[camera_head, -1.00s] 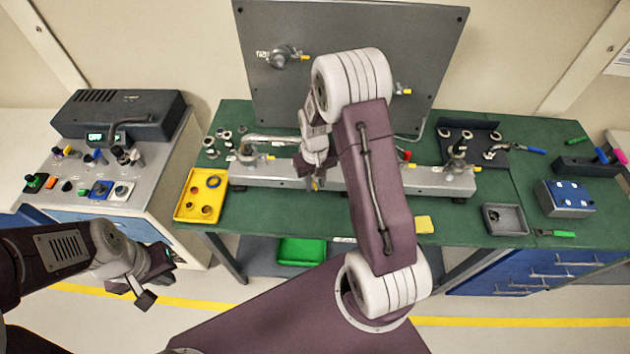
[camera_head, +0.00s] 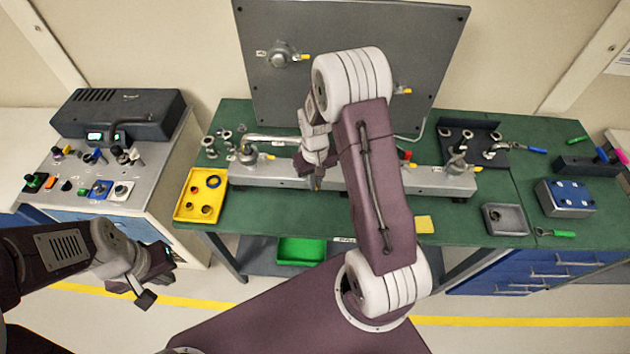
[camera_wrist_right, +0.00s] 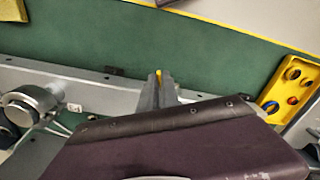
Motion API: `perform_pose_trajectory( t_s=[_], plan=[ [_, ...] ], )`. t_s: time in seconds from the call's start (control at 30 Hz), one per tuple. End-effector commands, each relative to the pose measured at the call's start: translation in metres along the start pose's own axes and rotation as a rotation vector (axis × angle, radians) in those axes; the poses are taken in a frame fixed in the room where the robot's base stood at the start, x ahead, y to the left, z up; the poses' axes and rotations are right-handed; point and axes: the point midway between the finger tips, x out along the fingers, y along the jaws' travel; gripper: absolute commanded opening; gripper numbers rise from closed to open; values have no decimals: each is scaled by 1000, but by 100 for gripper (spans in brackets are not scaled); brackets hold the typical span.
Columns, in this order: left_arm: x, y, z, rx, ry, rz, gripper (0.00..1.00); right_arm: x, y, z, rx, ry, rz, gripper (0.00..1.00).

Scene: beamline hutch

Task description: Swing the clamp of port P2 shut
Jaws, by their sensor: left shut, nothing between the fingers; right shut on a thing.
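My right gripper (camera_head: 316,184) points down at the front of the grey rail, near its middle. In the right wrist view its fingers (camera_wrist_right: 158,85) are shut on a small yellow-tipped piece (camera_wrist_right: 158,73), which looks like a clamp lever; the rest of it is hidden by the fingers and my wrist. I cannot read which port it belongs to. A steel port (camera_head: 247,153) with a yellow-tipped lever stands at the rail's left end, and another port (camera_head: 457,162) stands at the right end. My left gripper (camera_head: 146,296) is shut and empty, low at the left, away from the bench.
A yellow tray (camera_head: 184,207) with rings lies left of the rail (camera_head: 400,182). A grey panel (camera_head: 350,30) with more ports rises behind. A control console (camera_head: 120,170) stands at the left. A grey tray (camera_head: 490,222) and a blue box (camera_head: 565,198) lie at the right.

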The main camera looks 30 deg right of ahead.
Motion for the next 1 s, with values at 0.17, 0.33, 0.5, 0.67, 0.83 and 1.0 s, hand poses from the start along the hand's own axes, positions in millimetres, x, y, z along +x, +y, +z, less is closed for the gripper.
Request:
perform_pose_trajectory(
  t_s=[0.17, 0.33, 0.5, 0.67, 0.83, 1.0],
  plan=[
    [0, 0, 0, 0, 0, 0, 0, -1, 0, 0, 1, 0, 0, 0],
    [-1, 0, 0, 0, 0, 0, 0, -1, 0, 0, 1, 1, 0, 0],
    [-1, 0, 0, 0, 0, 0, 0, -2, 0, 0, 1, 1, 0, 0],
    [-1, 0, 0, 0, 0, 0, 0, -2, 0, 0, 0, 1, 0, 0],
    [-1, 0, 0, 0, 0, 0, 0, -2, 3, -1, -19, 2, 0, 0],
    [-1, 0, 0, 0, 0, 0, 0, -2, 12, -1, -88, 2, 0, 0]
  ],
)
